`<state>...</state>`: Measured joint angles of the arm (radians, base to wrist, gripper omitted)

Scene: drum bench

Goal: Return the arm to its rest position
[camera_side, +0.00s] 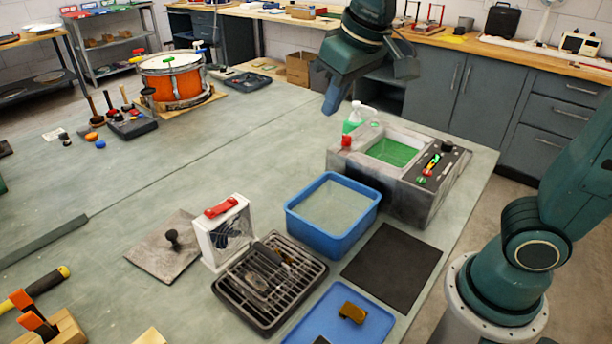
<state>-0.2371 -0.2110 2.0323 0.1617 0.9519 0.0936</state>
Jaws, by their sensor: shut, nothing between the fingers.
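My gripper (333,97) is in the air at the upper middle of the side view, at the end of my green arm. Its fingers point down and are shut, with nothing between them. It hangs above the far right part of the bench (160,200), in front of the back cabinets in the picture. It appears above and behind the grey machine (395,165) with the green-filled basin. It touches nothing that I can see.
A blue bin (333,243), a black rack (258,308), a white box with a red handle (222,250), a dark mat (393,268) and a blue tray (300,327) crowd the near right. A spray bottle (354,120) stands behind the machine. An orange drum (172,88) is far left. The bench's middle is clear.

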